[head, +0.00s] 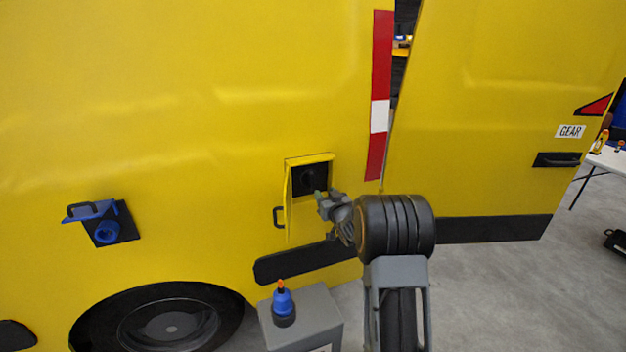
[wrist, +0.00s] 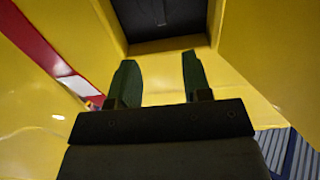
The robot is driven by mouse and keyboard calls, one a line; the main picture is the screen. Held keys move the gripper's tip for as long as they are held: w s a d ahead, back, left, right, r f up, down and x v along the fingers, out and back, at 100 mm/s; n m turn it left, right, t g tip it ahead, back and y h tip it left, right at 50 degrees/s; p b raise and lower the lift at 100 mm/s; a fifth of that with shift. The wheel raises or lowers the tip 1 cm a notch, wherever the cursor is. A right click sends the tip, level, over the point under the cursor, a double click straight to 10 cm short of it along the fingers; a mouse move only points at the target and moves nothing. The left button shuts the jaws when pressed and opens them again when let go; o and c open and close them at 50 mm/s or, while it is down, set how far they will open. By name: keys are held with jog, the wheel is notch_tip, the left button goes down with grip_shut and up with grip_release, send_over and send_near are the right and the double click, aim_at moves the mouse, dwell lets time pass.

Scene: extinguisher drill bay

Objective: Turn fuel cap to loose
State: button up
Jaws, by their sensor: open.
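The fuel cap (head: 308,180) is a dark round shape inside a black square recess in the yellow van side. Its yellow flap (head: 289,208) stands open at the recess's left. My gripper (head: 323,195) is just below and right of the cap, apart from it, and partly overlaps the recess's lower right edge. In the wrist view my gripper (wrist: 159,80) shows two separated fingers with nothing between them, pointing at the dark recess (wrist: 140,22). The cap is mostly cut off at the top there, so its marking cannot be read.
A blue socket (head: 106,231) with a raised lid sits at left on the van. A blue bottle (head: 284,303) with an orange tip stands on a grey box (head: 318,318) below. An open yellow door (head: 500,120) is at right, and a white table (head: 610,158) stands beyond it.

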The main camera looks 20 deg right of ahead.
aim_at(312, 178)
jog(key=w+p, duration=0.3)
jog(key=w, duration=0.8)
jog(key=shift+w, duration=0.35)
jog(key=shift+c, duration=0.4)
grip_shut()
